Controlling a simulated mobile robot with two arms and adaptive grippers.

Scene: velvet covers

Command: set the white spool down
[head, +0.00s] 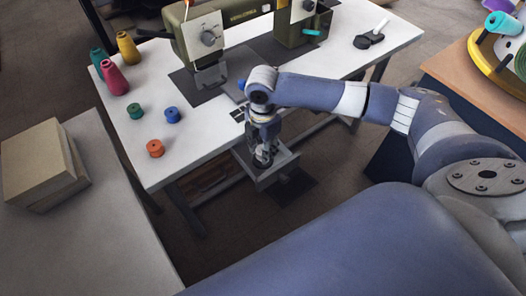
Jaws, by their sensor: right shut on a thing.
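My right gripper (264,158) hangs fingers down beside the front edge of the white sewing table (215,135), below the sewing machine. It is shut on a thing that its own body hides. I cannot make out a white spool in the head view. A grey flat piece shows around and below the gripper, and I cannot tell whether they touch. My left gripper is not in view.
Blue (172,115), green (135,111) and orange (155,148) spools stand on the table's left part, near several thread cones (114,78). The sewing machine (203,45) stands behind. Boxes (40,165) sit on a grey surface at left.

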